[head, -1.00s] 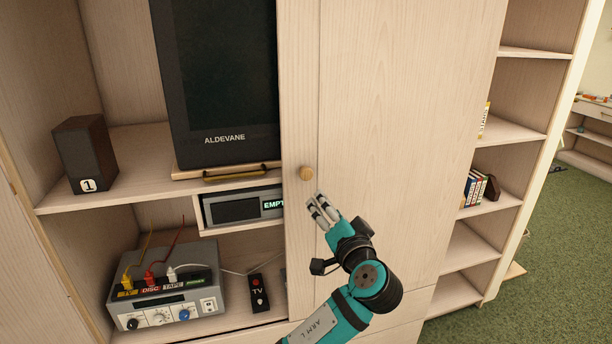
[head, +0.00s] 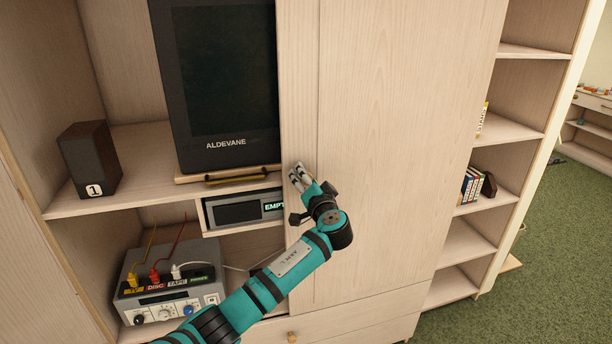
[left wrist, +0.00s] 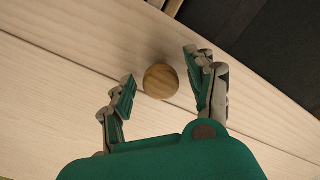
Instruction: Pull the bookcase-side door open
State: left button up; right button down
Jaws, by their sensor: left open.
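The bookcase-side door (head: 400,130) is a pale wood panel between the TV compartment and the open shelves on the right. It looks closed. Its round wooden knob (left wrist: 161,81) shows in the left wrist view between the two fingers of my left gripper (left wrist: 165,85). The fingers are open, one on each side of the knob, with gaps visible. In the head view my left gripper (head: 298,178) is at the door's left edge and hides the knob. My right gripper is not in view.
A black TV (head: 225,85) stands left of the door, above a brass-handled board (head: 235,178). A speaker (head: 90,160) and a grey switch box (head: 170,290) sit further left. A drawer knob (head: 292,337) is below. Green carpet (head: 545,270) is free at right.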

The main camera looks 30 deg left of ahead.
pick_arm(q)
jog(key=shift+w+a, duration=0.1)
jog(key=shift+a, duration=0.05)
jog(key=shift+c, duration=0.2)
grip_shut()
